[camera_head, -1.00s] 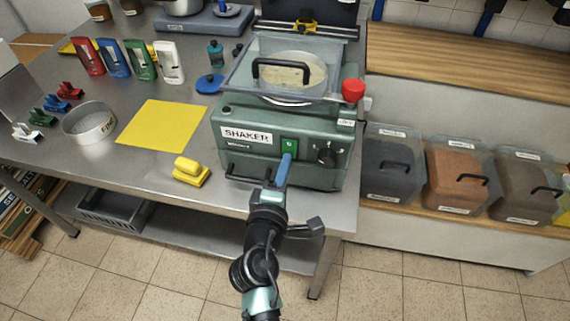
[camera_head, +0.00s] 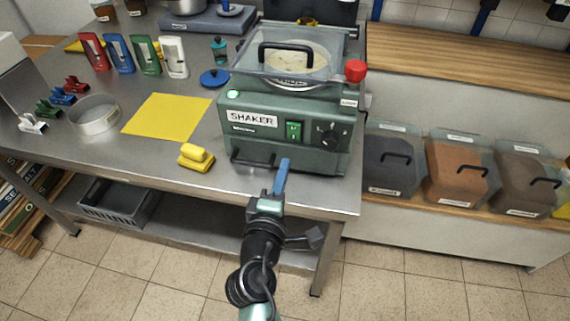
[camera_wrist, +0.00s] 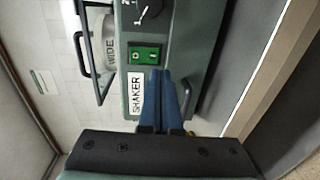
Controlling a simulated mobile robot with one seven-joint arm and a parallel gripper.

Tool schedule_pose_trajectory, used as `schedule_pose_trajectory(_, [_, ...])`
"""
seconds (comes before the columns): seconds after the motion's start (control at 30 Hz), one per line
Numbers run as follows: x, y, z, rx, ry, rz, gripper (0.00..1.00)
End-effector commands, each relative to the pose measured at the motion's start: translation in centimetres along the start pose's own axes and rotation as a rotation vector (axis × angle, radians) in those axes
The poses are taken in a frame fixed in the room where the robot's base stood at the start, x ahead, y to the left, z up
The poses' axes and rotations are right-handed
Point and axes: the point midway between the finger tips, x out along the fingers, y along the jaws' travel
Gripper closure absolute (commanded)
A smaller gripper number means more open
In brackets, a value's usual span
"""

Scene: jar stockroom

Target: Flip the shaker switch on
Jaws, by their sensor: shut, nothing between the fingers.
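The shaker (camera_head: 285,125) is a dark green box on the steel bench, with a clear lidded chamber on top. Its green rocker switch (camera_head: 293,131) is on the front panel, between the SHAKER label and a black knob; the switch also shows in the wrist view (camera_wrist: 144,55). A small light (camera_head: 232,94) at the shaker's upper left glows green. My gripper (camera_head: 284,163) has its blue fingers shut and empty. It is in front of and below the switch, apart from it. In the wrist view the shut fingers (camera_wrist: 161,75) point toward the panel beside the switch.
A red knob (camera_head: 355,70) is at the shaker's right corner, and a black handle (camera_head: 254,160) juts from its lower front. A yellow brush-like block (camera_head: 196,158) and yellow mat (camera_head: 166,116) lie to the left. Lidded bins (camera_head: 455,172) stand on the right.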

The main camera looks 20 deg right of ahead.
Motion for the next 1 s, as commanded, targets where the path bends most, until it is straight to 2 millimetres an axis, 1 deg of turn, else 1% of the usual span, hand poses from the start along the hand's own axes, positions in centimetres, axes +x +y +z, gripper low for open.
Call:
schedule_pose_trajectory(0.03, [-1.3, -0.6, 0.0, -0.002, 0.003, -0.002, 1.00])
schedule_pose_trajectory(0.2, [-4.7, -1.4, 0.0, -0.002, 0.002, -0.002, 1.00])
schedule_pose_trajectory(0.3, [-6.2, -1.7, 0.0, -0.001, 0.002, -0.002, 1.00])
schedule_pose_trajectory(0.4, [-7.3, -1.9, 0.0, 0.000, 0.002, -0.001, 1.00])
schedule_pose_trajectory(0.6, [-8.2, -2.0, 0.0, 0.000, 0.000, 0.000, 1.00])
schedule_pose_trajectory(1.0, [-8.1, -1.9, 0.0, 0.000, 0.000, 0.000, 1.00])
